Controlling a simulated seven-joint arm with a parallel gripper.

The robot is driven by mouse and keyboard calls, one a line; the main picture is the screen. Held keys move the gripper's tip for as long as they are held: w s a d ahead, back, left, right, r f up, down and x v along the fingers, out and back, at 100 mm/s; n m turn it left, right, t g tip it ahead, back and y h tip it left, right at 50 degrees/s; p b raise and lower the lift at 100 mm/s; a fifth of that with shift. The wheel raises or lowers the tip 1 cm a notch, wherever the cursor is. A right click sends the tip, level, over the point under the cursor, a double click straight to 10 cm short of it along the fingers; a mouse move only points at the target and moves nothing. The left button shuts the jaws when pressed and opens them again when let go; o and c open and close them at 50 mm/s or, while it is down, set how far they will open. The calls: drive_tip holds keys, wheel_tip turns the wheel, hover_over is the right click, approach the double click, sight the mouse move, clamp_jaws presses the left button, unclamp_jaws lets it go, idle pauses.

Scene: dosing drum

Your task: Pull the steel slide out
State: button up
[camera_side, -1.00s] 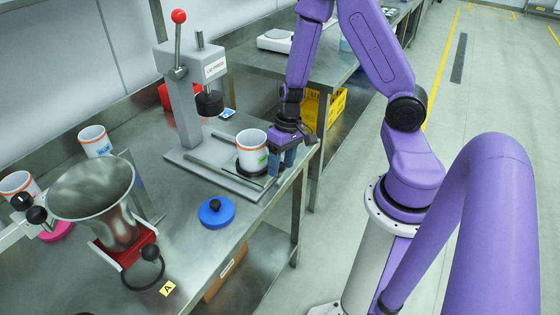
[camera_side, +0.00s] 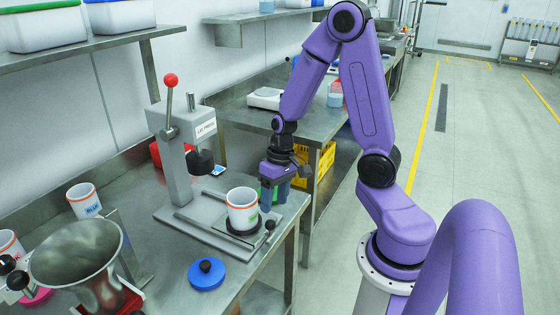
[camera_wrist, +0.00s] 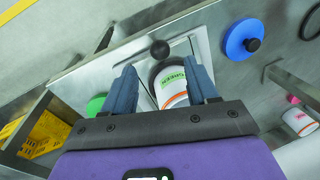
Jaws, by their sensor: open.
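The steel slide (camera_wrist: 181,48) is a flat plate between the rails of the press base, partly hidden by a cup. A black knob (camera_side: 270,225) stands at its front end; it also shows in the wrist view (camera_wrist: 159,49). A white cup (camera_side: 242,208) with orange bands and a green label stands upright on a dark round seat on the slide. My gripper (camera_side: 273,196) is open, with its blue fingers pointing down just behind and right of the cup. In the wrist view the cup (camera_wrist: 172,85) appears between the fingers. I cannot tell whether they touch it.
The lid press (camera_side: 178,145) with a red-ball lever stands behind the cup. A blue lid (camera_side: 206,274) lies in front. A green lid (camera_wrist: 96,105) is beside the fingers. A metal hopper (camera_side: 78,255) and another cup (camera_side: 84,201) stand at left. The bench edge is close at right.

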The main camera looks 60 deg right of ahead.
wheel_tip(320, 180, up, 10)
drive_tip(key=d, duration=0.2)
drive_tip(key=shift+s+r, duration=0.15)
drive_tip(key=shift+s, duration=0.1)
drive_tip(key=s+a+n+h, duration=0.1)
drive_tip(key=s+a+n, duration=1.3)
drive_tip(key=s, duration=0.1)
drive_tip(key=shift+s+r+n+h, duration=0.15)
drive_tip(key=shift+n+h, duration=0.25)
